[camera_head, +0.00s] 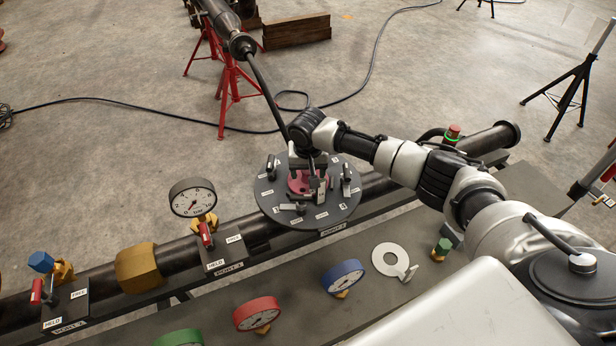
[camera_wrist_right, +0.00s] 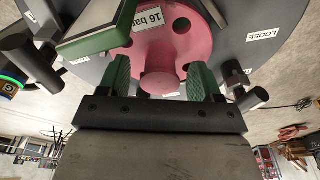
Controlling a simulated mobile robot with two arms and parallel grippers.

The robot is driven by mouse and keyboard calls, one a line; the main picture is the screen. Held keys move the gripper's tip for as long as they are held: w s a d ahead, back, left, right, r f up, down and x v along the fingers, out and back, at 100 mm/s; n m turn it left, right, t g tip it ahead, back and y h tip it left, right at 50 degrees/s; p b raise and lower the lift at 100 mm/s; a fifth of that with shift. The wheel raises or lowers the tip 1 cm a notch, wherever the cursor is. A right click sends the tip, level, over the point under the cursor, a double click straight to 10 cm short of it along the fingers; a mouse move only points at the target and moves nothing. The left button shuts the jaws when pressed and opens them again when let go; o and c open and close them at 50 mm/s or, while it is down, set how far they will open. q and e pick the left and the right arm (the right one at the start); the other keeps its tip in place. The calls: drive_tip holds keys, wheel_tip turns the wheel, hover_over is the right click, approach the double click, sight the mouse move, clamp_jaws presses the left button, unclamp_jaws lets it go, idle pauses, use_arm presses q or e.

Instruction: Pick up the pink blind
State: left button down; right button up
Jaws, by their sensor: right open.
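The pink blind (camera_head: 297,184) sits on a round dark plate (camera_head: 268,205) in the head view, partly hidden by my right gripper (camera_head: 312,180). In the right wrist view the blind (camera_wrist_right: 207,42) is a pink disc with holes, a "16 bar" label and a round pink knob (camera_wrist_right: 158,80). My right gripper (camera_wrist_right: 156,78) is open there, with a green-padded finger on each side of the knob. My left gripper is not in view.
Several clamps stand around the plate's rim, including one (camera_head: 346,180) on the right. A gauge (camera_head: 192,198) stands on the pipe to the left.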

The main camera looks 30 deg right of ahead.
drive_tip(key=shift+f, duration=0.15)
drive_tip(key=shift+c, duration=0.2)
clamp_jaws()
drive_tip(key=shift+w, duration=0.1)
